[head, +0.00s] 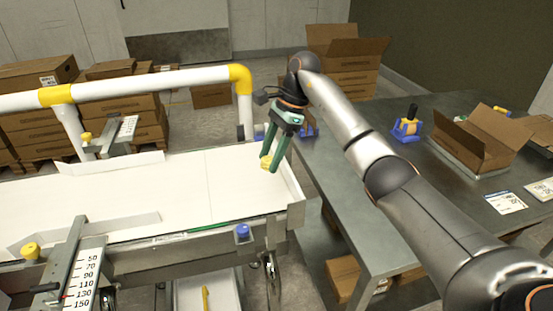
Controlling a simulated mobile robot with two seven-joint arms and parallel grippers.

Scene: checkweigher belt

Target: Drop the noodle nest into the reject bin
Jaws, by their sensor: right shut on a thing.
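The noodle nest (265,162) is a small yellow lump at the tips of my right gripper (270,160). The gripper's green fingers point down and are shut on it. They hold it over the right end of the white belt (235,175); I cannot tell how far above the surface it is. A white open container (222,300), which looks like the reject bin, is partly in view below the belt's near side, with a yellow strip in it. The belt frame hides its far part. My left gripper is out of view.
A grey steel table (345,205) stands right of the belt, with an open carton (480,140) and a blue-yellow tape dispenser (407,125). A white and yellow guard rail (150,85) runs behind the belt. A blue knob (242,232) is on the belt's near side.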

